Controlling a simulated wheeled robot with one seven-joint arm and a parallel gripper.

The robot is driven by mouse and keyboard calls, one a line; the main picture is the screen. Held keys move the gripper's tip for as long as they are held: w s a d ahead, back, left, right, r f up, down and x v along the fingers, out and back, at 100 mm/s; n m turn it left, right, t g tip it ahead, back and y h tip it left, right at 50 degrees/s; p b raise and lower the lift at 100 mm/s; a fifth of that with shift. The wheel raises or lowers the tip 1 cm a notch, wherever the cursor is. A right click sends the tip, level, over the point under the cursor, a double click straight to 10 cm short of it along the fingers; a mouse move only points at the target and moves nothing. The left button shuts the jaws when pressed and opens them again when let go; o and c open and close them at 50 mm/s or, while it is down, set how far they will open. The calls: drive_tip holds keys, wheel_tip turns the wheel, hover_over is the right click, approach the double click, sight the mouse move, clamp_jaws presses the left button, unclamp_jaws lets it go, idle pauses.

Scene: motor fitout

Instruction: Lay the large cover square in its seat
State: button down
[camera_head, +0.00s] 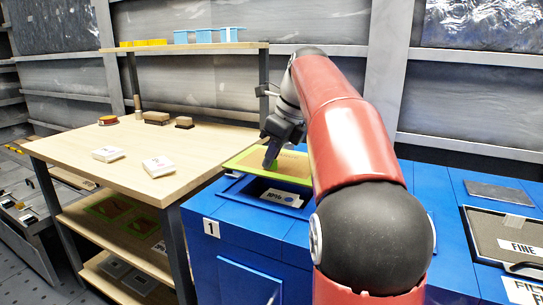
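A large flat panel with a tan face and a yellow-green border (243,158), which looks like the large cover, is at the back of an open recess (240,187) in the blue unit. Its right part is hidden behind my red arm. I cannot tell whether it rests on the unit or is held just above it. The front of the recess is uncovered, with a white label inside. My gripper (270,158) points down at the panel, its dark fingers over or touching it. I cannot see whether the fingers are closed on anything.
A wooden workbench (90,150) on the left holds two white boxes (158,166) and several small items. Green-edged panels (110,207) lie on its lower shelf. A dark tray marked FINE (500,235) is at the right. My arm blocks the middle right.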

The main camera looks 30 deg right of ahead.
sight(272, 170)
drive_tip(key=shift+f, duration=0.1)
drive_tip(key=shift+f+b, duration=0.85)
drive_tip(key=shift+f, duration=0.8)
drive_tip(key=shift+f, duration=0.1)
drive_tip(key=shift+f+b, duration=0.6)
drive_tip(key=shift+f, duration=0.45)
drive_tip(key=shift+p, duration=0.35)
drive_tip(key=shift+f, duration=0.65)
idle(1.8)
drive_tip(key=c, duration=1.6)
unclamp_jaws()
drive_tip(key=shift+o, duration=0.2)
